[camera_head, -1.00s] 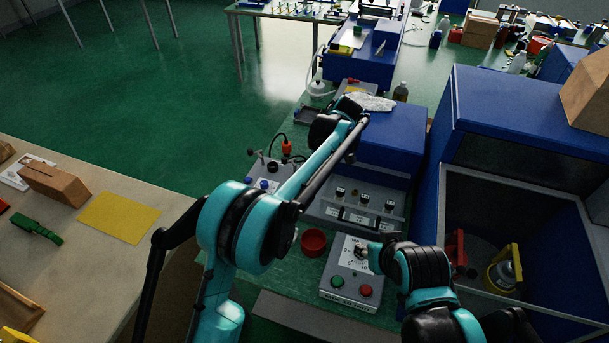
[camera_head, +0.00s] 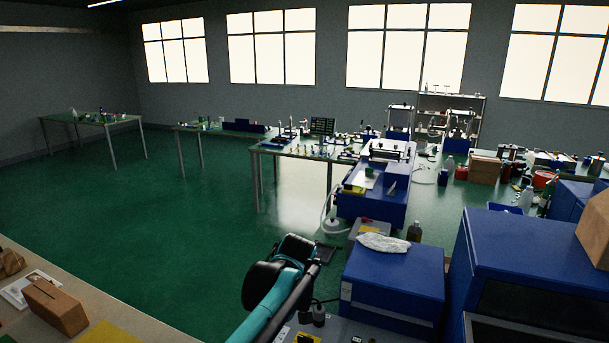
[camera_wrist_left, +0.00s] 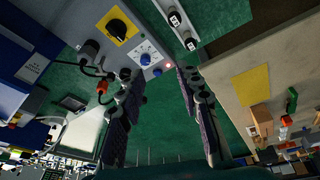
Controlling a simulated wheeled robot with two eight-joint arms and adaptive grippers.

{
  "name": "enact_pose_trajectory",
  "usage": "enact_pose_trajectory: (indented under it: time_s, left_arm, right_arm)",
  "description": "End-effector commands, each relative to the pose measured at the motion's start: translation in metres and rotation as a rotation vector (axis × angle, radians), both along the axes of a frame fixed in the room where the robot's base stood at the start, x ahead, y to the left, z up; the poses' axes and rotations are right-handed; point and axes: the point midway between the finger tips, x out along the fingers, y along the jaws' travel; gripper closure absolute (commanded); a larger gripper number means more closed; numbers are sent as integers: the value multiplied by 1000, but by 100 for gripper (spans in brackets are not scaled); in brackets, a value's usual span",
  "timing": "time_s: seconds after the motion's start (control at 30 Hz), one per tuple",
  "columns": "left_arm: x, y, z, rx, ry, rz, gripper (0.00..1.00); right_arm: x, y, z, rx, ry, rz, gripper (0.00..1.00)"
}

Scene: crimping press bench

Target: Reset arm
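My left gripper (camera_wrist_left: 158,100) is open in the left wrist view, its two dark fingers apart with nothing between them. Green surface shows through the gap. In the head view only a teal and black part of my arm (camera_head: 275,290) shows at the bottom; no gripper fingers are visible there. My right arm and gripper are not in view.
A blue box (camera_head: 392,280) stands right of my arm, and a larger blue cabinet (camera_head: 535,262) is at the right edge. A pale bench with a brown block (camera_head: 55,305) is at lower left. An orange connector (camera_wrist_left: 102,88) and cable lie near my left fingers.

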Motion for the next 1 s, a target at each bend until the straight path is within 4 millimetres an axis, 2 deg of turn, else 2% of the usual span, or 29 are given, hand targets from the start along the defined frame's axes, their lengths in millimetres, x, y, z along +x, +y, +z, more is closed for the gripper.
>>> enact_pose_trajectory:
  time_s: [0.03, 0.1, 0.27, 0.4, 0.6, 0.8, 1.0]
  left_arm:
    - [-18, 17, 7, -6, -10, -49, 66]
    - [-41, 35, 13, -12, -29, -134, 66]
    - [-97, 70, 16, -4, -88, -322, 66]
    - [-146, 93, 5, 27, -152, -475, 66]
    - [-200, 113, -23, 101, -236, -647, 66]
    - [-221, 119, -40, 152, -276, -729, 66]
    - [-223, 120, -41, 160, -281, -741, 66]
  right_arm:
    - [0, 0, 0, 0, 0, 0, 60]
    - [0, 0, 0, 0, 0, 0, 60]
    - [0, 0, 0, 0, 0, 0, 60]
    - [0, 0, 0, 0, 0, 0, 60]
    - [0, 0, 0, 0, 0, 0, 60]
    - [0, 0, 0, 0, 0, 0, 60]
    - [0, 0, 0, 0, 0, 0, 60]
